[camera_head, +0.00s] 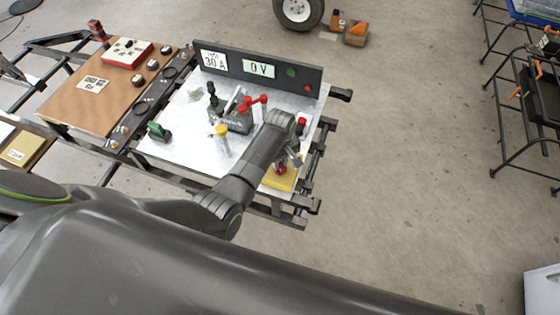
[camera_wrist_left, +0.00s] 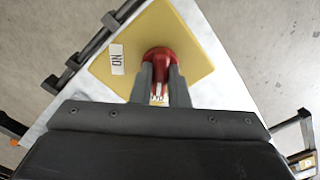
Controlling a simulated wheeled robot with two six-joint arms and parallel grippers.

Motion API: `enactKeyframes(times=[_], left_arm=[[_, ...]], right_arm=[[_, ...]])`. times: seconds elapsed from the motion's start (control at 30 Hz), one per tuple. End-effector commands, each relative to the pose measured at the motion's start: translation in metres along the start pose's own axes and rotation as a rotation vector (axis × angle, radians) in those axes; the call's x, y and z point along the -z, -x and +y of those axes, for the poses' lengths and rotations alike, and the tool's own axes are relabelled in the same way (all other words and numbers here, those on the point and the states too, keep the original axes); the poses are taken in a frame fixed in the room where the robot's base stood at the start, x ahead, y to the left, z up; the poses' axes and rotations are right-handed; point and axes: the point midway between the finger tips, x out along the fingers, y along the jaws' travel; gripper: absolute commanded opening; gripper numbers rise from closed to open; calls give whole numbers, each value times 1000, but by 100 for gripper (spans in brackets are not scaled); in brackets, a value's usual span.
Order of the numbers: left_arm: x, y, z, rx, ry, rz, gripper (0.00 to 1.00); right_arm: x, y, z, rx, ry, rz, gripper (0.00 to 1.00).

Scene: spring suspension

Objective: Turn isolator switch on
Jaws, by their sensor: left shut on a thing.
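The isolator switch is a red knob (camera_wrist_left: 160,55) on a yellow plate (camera_wrist_left: 185,30) with a white label that appears to read ON, inverted in the left wrist view. My left gripper (camera_wrist_left: 161,76) is shut on the knob's handle, with one finger on each side. In the head view the yellow plate (camera_head: 277,183) is at the near right corner of the metal panel, partly hidden by my left arm. The red knob (camera_head: 281,170) shows just under my left gripper (camera_head: 288,166). My right gripper is not in view.
The metal panel (camera_head: 180,140) carries a black board with displays reading 30 A and 0 V (camera_head: 260,70). Red levers (camera_head: 253,102), a yellow-topped post (camera_head: 222,131) and a green part (camera_head: 157,131) stand on it. Open floor (camera_head: 400,170) lies to the right.

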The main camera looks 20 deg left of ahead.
Motion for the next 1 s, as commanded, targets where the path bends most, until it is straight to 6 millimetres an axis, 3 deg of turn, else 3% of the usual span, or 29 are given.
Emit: enactKeyframes(times=[0.47, 1.0], left_arm=[[0, 3, 0, 2, -146, -1, 0], [0, 3, 0, 1, -641, -2, 0]], right_arm=[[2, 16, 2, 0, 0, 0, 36], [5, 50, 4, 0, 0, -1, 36]])
